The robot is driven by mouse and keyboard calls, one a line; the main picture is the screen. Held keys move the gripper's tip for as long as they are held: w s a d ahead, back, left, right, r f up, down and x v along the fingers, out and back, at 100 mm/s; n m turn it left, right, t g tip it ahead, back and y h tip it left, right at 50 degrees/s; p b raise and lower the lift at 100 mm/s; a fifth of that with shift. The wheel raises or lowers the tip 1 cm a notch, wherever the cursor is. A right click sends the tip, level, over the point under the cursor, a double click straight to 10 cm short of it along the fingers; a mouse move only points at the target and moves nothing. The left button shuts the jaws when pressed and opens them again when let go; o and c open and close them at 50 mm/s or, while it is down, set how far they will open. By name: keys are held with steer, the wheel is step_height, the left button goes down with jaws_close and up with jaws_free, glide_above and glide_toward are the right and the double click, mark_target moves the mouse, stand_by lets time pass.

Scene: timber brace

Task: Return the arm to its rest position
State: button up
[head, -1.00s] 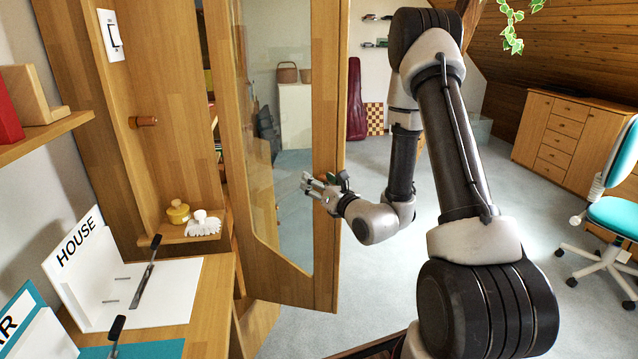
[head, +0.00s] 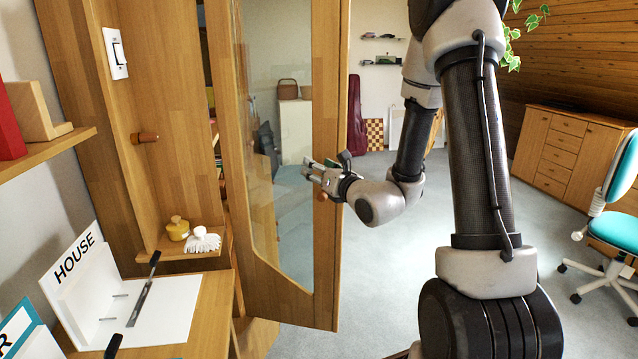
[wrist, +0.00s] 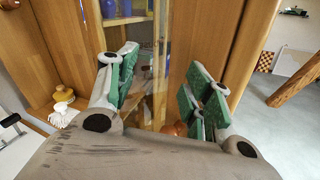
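My gripper (head: 314,170) is open and empty in the head view, in front of the free edge of a wooden door with a glass pane (head: 328,262). Its green-padded fingers stand wide apart in the wrist view (wrist: 158,82), with the door's glass and frame beyond the gap. A round orange-brown knob (wrist: 174,129) shows low between the fingers. I cannot tell whether the gripper touches the door. My arm is bent, reaching from the right side, and its upper end is cut off at the top of the head view.
A teal chair (head: 612,228) stands right. Carpet between door and chair is open.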

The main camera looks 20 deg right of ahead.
steer(key=shift+r, duration=0.25)
stand_by(0.3)
